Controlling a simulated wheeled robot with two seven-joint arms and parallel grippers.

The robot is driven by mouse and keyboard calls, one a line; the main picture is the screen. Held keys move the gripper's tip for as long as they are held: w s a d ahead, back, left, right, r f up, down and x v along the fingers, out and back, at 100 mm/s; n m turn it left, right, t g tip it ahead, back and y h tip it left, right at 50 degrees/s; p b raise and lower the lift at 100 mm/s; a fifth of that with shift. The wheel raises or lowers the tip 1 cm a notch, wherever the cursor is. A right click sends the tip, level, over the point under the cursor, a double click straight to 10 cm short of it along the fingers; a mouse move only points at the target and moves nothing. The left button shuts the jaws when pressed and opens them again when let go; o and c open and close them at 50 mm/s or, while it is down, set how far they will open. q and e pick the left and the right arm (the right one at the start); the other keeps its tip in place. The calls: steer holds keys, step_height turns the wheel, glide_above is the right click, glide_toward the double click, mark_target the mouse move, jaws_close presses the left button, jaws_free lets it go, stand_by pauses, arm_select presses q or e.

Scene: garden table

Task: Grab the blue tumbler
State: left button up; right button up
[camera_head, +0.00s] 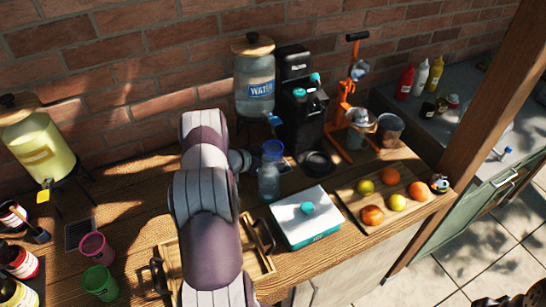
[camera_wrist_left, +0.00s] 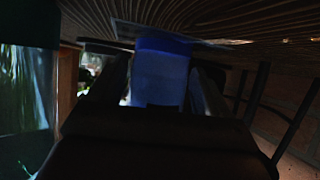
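The blue tumbler (camera_head: 273,149) stands near the tap of the water dispenser, partly behind a clear bottle (camera_head: 268,183). My left gripper (camera_head: 246,161) is beside it at its left, and its fingertips are hard to make out in the head view. In the dark left wrist view the blue tumbler (camera_wrist_left: 160,72) sits between the two fingers of my left gripper (camera_wrist_left: 163,88). The fingers are apart around it, but I cannot tell whether they press on it. My right gripper is not in view.
The water dispenser (camera_head: 254,85) and a black coffee machine (camera_head: 298,105) stand behind. A white-lidded box (camera_head: 306,222) is in front at right, near a fruit board (camera_head: 383,190). A wooden tray (camera_head: 258,268) lies under my left arm. Pink (camera_head: 96,247) and green (camera_head: 99,281) cups stand at left.

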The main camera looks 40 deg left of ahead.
mark_target(265, 152)
arm_select(q)
steer(key=c, duration=0.8)
steer(key=shift+c, duration=0.2)
steer(key=shift+r, duration=0.1)
steer(key=shift+r+b, duration=0.65)
steer(key=shift+r, duration=0.8)
steer(key=shift+s+a+r, duration=0.1)
steer(key=shift+s+r, duration=0.05)
steer(key=shift+s, duration=0.15)
steer(key=s+a+b, duration=0.1)
steer(key=s, duration=0.4)
steer(key=s+a+b, duration=0.1)
steer(key=s+a, duration=0.1)
steer(key=s, duration=0.4)
steer(key=s+a+b, duration=0.1)
steer(key=s, duration=0.4)
steer(key=shift+s+a+r+b, duration=0.1)
steer(key=shift+s+a+b, duration=0.25)
steer(key=shift+a+b, duration=0.05)
